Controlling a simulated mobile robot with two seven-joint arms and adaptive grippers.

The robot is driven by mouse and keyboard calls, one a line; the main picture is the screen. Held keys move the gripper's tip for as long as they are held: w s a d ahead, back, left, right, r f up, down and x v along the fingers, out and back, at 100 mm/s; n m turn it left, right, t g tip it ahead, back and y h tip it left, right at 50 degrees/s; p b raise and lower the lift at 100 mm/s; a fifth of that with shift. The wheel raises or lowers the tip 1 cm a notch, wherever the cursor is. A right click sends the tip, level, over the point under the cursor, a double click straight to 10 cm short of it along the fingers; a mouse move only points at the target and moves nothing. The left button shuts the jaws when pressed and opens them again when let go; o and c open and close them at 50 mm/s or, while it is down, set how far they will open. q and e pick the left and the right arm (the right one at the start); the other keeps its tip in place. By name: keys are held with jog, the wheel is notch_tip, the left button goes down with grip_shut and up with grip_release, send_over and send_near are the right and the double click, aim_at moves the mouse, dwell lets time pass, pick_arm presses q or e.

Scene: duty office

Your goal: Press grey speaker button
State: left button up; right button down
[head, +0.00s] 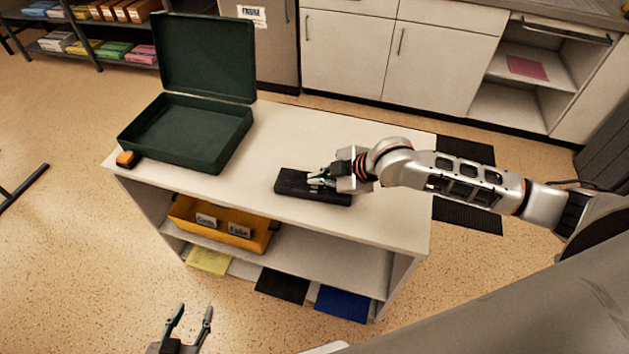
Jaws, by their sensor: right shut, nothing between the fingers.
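A flat, dark, nearly black device (290,182), which looks like the speaker unit, lies on the white table top (225,188) near its front edge. My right gripper (320,181) reaches in from the right and is shut and empty, with its fingertips at the middle of the device's top. I cannot tell whether the fingertips touch it. A grey button cannot be made out; the fingers cover part of the device. My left gripper (190,322) is open and empty, low in front of the table at the bottom of the view.
An open dark green case (188,132) stands on the table's left part, with a small orange-and-black object (127,159) beside it. A yellow bin (222,225) sits on the shelf below. White cabinets (430,60) stand behind. The table's right part is under my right arm.

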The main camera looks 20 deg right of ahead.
aim_at(317, 186)
jog(key=shift+r+p, duration=0.4)
jog(key=shift+p, duration=0.1)
notch_tip(317, 186, up, 3)
jog(key=p, duration=0.3)
jog(key=shift+f, duration=0.2)
notch_tip(317, 186, up, 3)
jog(key=shift+r, duration=0.2)
dwell(0.5)
